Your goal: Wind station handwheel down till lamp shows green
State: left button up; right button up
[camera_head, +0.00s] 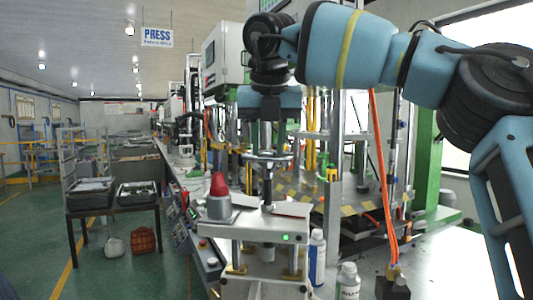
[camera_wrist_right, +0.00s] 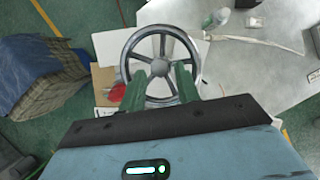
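The grey spoked handwheel (camera_head: 268,156) lies flat on top of an upright spindle at the station (camera_head: 255,228). In the right wrist view the handwheel (camera_wrist_right: 160,32) fills the middle. My right gripper (camera_wrist_right: 161,80) points down at it from above, its two green fingers apart over the near half of the wheel, with part of the wheel visible between them. I cannot tell whether they touch it. A small lamp (camera_head: 285,237) on the station's front shows green. My left gripper is in neither view.
A red dome (camera_head: 218,184) on a grey base stands left of the spindle. Bottles (camera_head: 317,257) (camera_head: 347,281) stand at the right of the station. A machine with orange hoses is behind. A dark table with trays (camera_head: 135,201) stands at the left beside open green floor.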

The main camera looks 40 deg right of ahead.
jog(key=shift+x, duration=1.1)
grip_shut()
